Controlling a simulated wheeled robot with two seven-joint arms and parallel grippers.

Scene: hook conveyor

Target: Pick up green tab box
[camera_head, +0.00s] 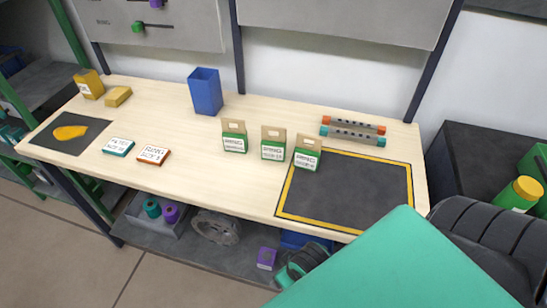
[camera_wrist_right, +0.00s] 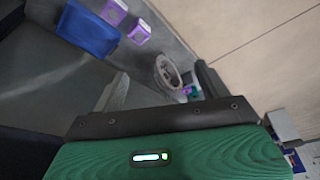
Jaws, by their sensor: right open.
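Three small boxes with green lower parts, white labels and brown handle tabs stand upright in a row on the table: a left one (camera_head: 234,137), a middle one (camera_head: 273,143) and a right one (camera_head: 307,153). The right one touches or overlaps the corner of the dark mat with a yellow border (camera_head: 350,190). My right gripper (camera_wrist_right: 160,72) is open and empty in the right wrist view, facing the lower shelf and floor, with no green tab box there. My left gripper is not in view.
A blue bin (camera_head: 205,92) stands at the table's back. Two grey bars with coloured ends (camera_head: 352,131) lie behind the mat. Teal (camera_head: 118,147) and orange (camera_head: 153,155) labelled boxes lie left. The lower shelf holds a blue container (camera_wrist_right: 88,30) and purple boxes (camera_wrist_right: 140,32).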

